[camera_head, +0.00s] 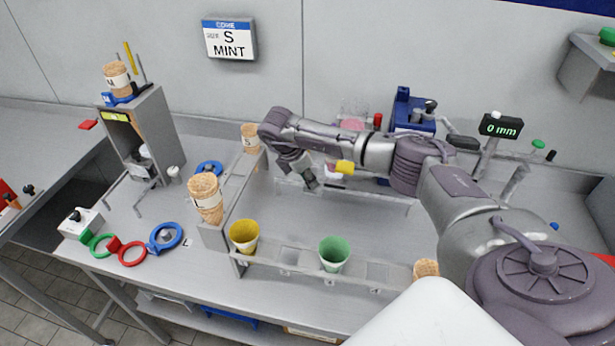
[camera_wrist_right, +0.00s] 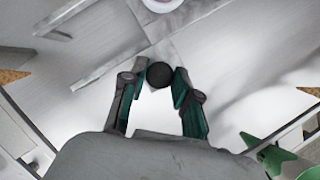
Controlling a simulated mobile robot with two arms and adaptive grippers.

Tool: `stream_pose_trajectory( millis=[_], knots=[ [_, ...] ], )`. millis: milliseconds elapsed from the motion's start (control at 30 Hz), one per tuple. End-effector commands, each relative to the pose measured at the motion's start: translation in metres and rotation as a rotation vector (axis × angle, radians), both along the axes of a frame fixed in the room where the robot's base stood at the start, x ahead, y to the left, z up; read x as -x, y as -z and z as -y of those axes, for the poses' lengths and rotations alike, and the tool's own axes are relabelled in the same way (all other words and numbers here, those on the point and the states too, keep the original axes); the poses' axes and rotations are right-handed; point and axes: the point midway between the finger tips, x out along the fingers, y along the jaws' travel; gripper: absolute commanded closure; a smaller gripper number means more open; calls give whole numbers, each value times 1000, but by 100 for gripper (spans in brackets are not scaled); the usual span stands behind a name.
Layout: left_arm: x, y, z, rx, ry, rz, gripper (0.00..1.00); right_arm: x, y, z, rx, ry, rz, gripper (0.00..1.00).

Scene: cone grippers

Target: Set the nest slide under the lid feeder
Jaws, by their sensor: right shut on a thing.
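My right gripper (camera_head: 302,178) reaches down over the middle of the bench, at the left end of a long metal rail (camera_head: 385,198). In the right wrist view my right gripper (camera_wrist_right: 160,82) is shut on a round black knob (camera_wrist_right: 159,75), with one teal-padded finger on each side. The knob appears to belong to the nest slide, whose body I cannot make out clearly. A clear, pink-tinted holder (camera_head: 353,118) stands behind my right arm and may be the lid feeder; its lower part is hidden. My left gripper is not in view.
A low rack at the front holds a yellow cup (camera_head: 244,236) and a green cup (camera_head: 334,254). A cone stack (camera_head: 206,197) stands at its left end. A grey dispenser (camera_head: 140,138) is at left. A display (camera_head: 501,127) reads 0 mm. Coloured rings (camera_head: 132,252) lie front left.

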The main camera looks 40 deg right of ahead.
Motion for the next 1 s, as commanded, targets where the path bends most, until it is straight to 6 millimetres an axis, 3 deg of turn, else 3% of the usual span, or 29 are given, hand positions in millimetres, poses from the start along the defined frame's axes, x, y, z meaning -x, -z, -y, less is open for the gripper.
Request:
stream_pose_trajectory(
  millis=[200, 533, 567, 667, 1000],
  knots=[
    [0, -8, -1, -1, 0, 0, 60, 25, -1, 22, 0, 3, -1, 100],
    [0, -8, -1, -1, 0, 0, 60, 27, 0, 24, 0, 2, 0, 100],
    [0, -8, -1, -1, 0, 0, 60, 27, 0, 24, 0, 2, 0, 65],
    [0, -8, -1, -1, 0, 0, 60, 27, 0, 24, 0, 1, -1, 48],
    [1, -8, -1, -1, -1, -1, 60, 27, -2, 23, 0, 1, 0, 45]
  ],
)
